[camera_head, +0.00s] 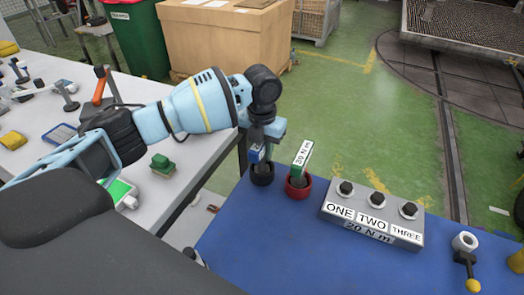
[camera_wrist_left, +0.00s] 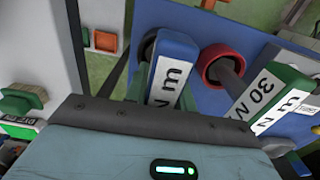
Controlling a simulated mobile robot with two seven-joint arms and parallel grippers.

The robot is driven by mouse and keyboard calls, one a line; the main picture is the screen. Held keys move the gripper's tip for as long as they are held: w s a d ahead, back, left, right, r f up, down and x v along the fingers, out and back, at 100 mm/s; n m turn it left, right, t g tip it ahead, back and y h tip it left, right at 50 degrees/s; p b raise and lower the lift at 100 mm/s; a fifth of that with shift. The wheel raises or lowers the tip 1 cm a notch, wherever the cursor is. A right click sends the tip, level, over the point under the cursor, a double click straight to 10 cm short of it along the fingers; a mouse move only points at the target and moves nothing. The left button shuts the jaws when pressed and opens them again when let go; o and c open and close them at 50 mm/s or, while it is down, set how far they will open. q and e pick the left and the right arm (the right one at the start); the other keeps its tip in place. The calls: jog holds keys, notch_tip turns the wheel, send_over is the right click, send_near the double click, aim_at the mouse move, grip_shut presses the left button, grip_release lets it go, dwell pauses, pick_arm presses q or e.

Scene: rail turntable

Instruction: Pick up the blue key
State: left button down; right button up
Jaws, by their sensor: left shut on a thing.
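The blue key (camera_head: 257,153) has a blue head with a white label and stands upright at the black round holder (camera_head: 262,175) on the blue table. My left gripper (camera_head: 266,140) comes down from above and is shut on its head. In the left wrist view the blue key (camera_wrist_left: 175,66) shows large above the gripper's dark edge, its label partly reading "N m". Its lower end is hidden in or behind the holder, so I cannot tell if it is lifted. My right gripper is not in view.
A green key (camera_head: 304,152) labelled "30 N m" stands in a red holder (camera_head: 299,188) close to the right. A grey block (camera_head: 372,215) marked ONE, TWO, THREE lies further right. The blue table (camera_head: 270,245) is clear in front. A white bench (camera_head: 150,205) is left.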

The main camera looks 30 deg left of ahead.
pick_arm(q)
notch_tip(320, 180, up, 10)
jog(key=shift+r, duration=0.1)
dwell(0.4)
